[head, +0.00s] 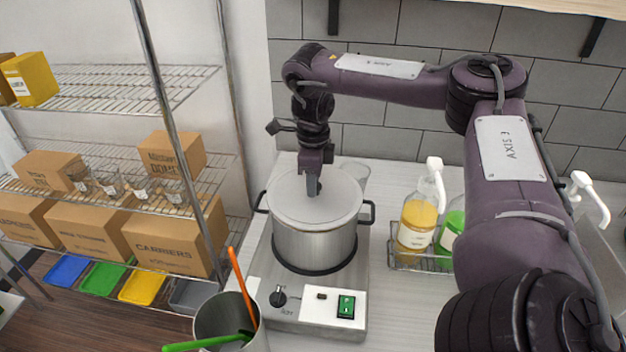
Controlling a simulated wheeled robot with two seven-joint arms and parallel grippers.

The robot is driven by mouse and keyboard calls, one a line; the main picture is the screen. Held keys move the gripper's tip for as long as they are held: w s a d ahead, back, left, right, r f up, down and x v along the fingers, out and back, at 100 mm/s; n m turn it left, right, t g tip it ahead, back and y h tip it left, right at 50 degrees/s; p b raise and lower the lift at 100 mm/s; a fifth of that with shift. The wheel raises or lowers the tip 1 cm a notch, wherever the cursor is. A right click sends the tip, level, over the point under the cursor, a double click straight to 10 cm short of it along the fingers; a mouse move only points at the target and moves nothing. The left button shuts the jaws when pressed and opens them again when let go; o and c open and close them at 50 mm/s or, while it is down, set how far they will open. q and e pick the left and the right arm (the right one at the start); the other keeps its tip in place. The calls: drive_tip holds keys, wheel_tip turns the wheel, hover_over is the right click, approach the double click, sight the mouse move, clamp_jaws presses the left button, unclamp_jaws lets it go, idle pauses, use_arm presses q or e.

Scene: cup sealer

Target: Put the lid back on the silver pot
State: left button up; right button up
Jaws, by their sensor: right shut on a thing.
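The silver pot (313,248) stands on a hot plate in the middle of the head view, with a dark handle on each side. The flat grey lid (335,205) lies over the pot's mouth and looks level. From this angle I cannot tell whether it is fully seated all round the rim. My right gripper (314,188) points straight down at the middle of the lid, shut on its knob, which the fingers hide. My left gripper does not show.
The hot plate (305,311) has a black knob and a green switch. A metal container (222,318) with orange and green sticks stands at front left. A wire rack of pump bottles (417,222) is at right. Shelves with boxes (88,238) fill the left.

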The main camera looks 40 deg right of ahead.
idle(0.3)
drive_tip(key=o, duration=1.6)
drive_tip(key=shift+o, duration=0.2)
drive_tip(key=shift+r, duration=3.5)
clamp_jaws()
drive_tip(key=shift+f, duration=0.4)
